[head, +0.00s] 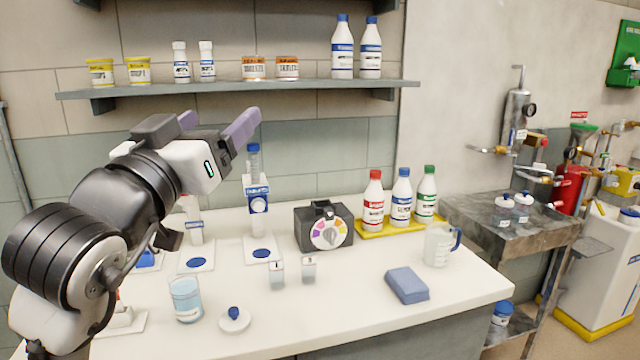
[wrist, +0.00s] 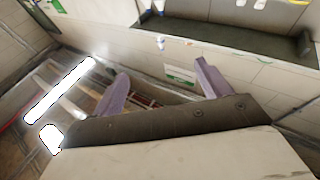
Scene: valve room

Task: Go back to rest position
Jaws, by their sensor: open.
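My gripper (head: 216,122) is raised above the left side of the white counter (head: 400,325), in front of the wall and below the shelf's height on the left. Its two purple fingers are apart and nothing is between them. The wrist view also shows the open gripper (wrist: 160,88) with both fingers spread, against walls and a bright ceiling lamp. My arm comes in from the lower left of the head view and hides part of the counter's left side.
A wall shelf (head: 240,88) with jars and bottles is close to the fingers. On the counter stand a beaker (head: 186,299), a dial box (head: 323,228), three capped bottles on a yellow tray (head: 384,231), a jug (head: 438,246) and a blue sponge (head: 406,285). A metal bench (head: 470,222) is at right.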

